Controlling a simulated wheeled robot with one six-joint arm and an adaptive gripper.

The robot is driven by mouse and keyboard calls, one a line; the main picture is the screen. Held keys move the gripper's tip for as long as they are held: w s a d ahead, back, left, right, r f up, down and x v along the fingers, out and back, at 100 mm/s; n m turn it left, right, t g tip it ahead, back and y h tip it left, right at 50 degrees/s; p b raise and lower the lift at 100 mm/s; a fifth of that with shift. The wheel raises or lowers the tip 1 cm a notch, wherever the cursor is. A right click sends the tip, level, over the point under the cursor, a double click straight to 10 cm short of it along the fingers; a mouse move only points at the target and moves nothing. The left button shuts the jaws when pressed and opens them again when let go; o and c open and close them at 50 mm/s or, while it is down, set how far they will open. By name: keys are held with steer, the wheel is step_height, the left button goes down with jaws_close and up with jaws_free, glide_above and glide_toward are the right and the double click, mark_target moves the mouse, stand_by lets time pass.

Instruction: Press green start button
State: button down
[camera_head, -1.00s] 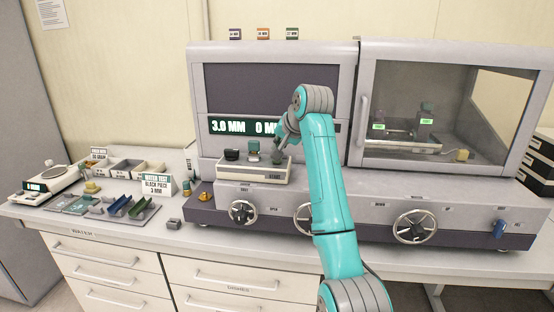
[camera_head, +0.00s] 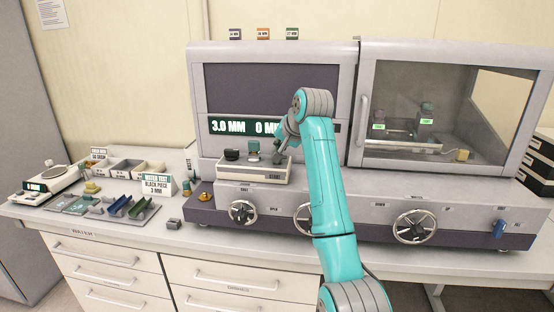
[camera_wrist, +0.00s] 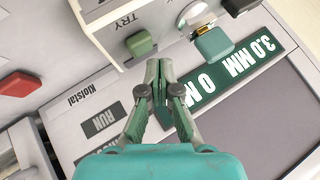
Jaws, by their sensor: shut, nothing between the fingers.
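In the wrist view, a green button (camera_wrist: 140,43) sticks out of a cream box face beside the label TRY. My gripper (camera_wrist: 158,66) is shut and empty. Its fingertips appear just below and right of the button in that view; I cannot tell if they touch it. In the head view, my gripper (camera_head: 279,157) is at the right end of the cream box (camera_head: 240,173) on the machine, and the button cannot be made out there.
A red button (camera_wrist: 20,83) and a teal block (camera_wrist: 213,43) show in the wrist view. The display (camera_head: 228,126) reads 3.0 MM. Handwheels (camera_head: 415,227) line the machine front. Trays (camera_head: 145,209) and a scale (camera_head: 50,178) stand at left.

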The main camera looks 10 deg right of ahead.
steer(key=shift+f, duration=0.1)
stand_by(0.6)
steer(key=shift+f, duration=0.3)
steer(key=shift+f, duration=0.55)
stand_by(0.9)
steer(key=shift+r, duration=0.95)
steer(key=shift+r, duration=2.55)
